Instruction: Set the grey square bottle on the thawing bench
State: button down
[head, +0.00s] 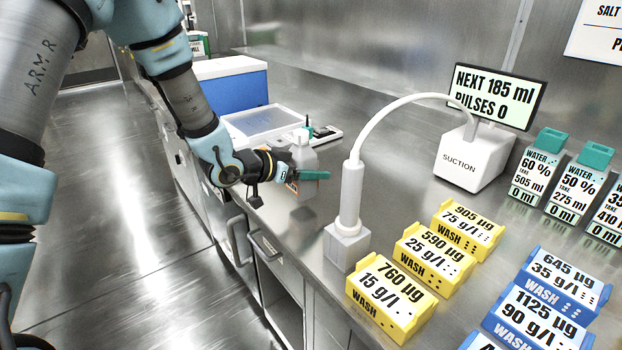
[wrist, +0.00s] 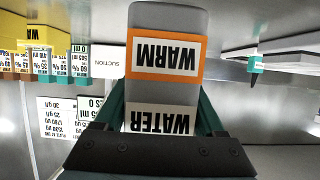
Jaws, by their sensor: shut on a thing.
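The grey square bottle (head: 302,157) is between the teal fingers of my gripper (head: 306,174), over the steel bench (head: 385,215) on its near left side. In the wrist view, which is upside down, the grey bottle (wrist: 162,92) fills the middle, with an orange-edged WARM label and a WATER label. The fingers of my gripper (wrist: 160,112) are shut on its two sides. The bottle looks upright. I cannot tell whether its base touches the bench. No sign naming a thawing bench shows.
Right of the bottle stands a grey post with a curved hose (head: 350,195) to the SUCTION unit (head: 466,160). Several yellow WASH boxes (head: 433,257) and blue WASH boxes (head: 565,285) lie nearer right. A clear-lidded tray (head: 262,122) and a blue box (head: 235,92) sit behind.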

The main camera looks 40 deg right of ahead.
jog(key=shift+f, duration=1.4)
jog(key=shift+f, duration=0.2)
grip_release()
